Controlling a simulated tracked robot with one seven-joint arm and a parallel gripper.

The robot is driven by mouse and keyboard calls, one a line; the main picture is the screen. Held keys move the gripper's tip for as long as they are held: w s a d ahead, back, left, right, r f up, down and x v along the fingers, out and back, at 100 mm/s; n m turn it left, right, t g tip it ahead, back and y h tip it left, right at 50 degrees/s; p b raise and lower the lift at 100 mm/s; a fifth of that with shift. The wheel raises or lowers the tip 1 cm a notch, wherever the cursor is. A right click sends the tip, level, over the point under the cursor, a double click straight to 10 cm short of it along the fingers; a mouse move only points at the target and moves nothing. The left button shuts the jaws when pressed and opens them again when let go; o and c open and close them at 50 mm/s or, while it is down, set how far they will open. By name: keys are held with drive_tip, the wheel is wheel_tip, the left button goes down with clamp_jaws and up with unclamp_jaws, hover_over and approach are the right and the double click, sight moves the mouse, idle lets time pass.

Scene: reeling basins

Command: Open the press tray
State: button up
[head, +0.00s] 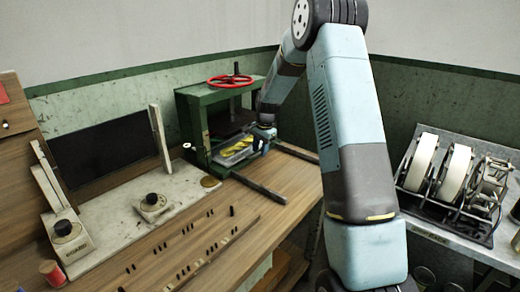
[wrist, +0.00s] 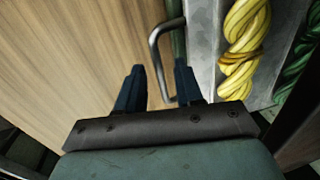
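The press (head: 194,125) is a green frame with a red handwheel (head: 229,81) on top, at the back of the bench. Its grey metal tray (wrist: 204,45) sits low in the frame and holds a twisted yellow skein (head: 238,147), also seen in the wrist view (wrist: 245,45), and a green skein (wrist: 297,72). A bent grey bar handle (wrist: 154,47) stands out from the tray's front. My gripper (wrist: 159,66) is open at the handle, its fingers apart with the bar between them in the picture. I cannot tell whether they touch it. In the head view my arm partly hides the tray front.
Two dark rails (head: 258,190) run out from the press over the wooden bench (head: 290,195). A pale slab (head: 185,190) with knobbed fittings and rows of dark pegs lie to the left. A rack of white reels (head: 455,172) stands at the right.

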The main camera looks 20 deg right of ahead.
drive_tip(key=shift+c, duration=0.5)
clamp_jaws()
idle(0.8)
